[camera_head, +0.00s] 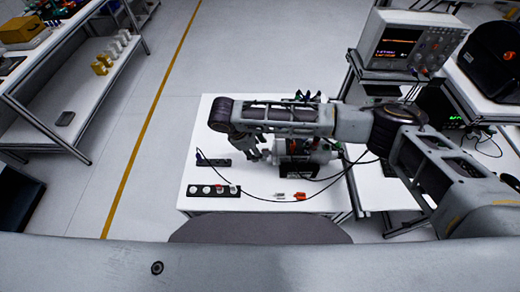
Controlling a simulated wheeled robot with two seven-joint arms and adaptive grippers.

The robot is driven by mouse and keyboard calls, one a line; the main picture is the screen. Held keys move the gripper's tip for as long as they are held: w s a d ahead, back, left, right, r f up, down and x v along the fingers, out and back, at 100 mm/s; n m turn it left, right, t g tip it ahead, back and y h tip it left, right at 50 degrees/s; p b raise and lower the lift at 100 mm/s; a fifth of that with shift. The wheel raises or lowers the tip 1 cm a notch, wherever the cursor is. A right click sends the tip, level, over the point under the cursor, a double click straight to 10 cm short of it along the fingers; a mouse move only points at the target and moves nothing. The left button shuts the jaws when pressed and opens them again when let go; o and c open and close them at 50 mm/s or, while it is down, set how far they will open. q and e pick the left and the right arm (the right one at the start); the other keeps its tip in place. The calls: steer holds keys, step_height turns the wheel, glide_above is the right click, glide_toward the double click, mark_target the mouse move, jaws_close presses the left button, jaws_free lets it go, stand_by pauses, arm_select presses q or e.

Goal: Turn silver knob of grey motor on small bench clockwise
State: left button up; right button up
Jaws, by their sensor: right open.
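The grey motor (312,154) lies on the small white bench (262,200), partly under my right arm. It sits in a black holder, with a dark cable running off to the right. Its silver knob is at the left end, where my gripper largely hides it. My right gripper (254,154) is open and points down at this left end of the motor. I cannot tell whether its fingers touch the knob. My left gripper is not in view.
A black strip with several round sockets (214,190) lies at the bench's front left. Small connectors, one orange (299,197), lie near the front edge, with a looping black cable. An oscilloscope (408,42) stands on a shelf at the back right. The floor left of the bench is clear.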

steer(key=shift+x, duration=1.15)
steer(key=c, duration=1)
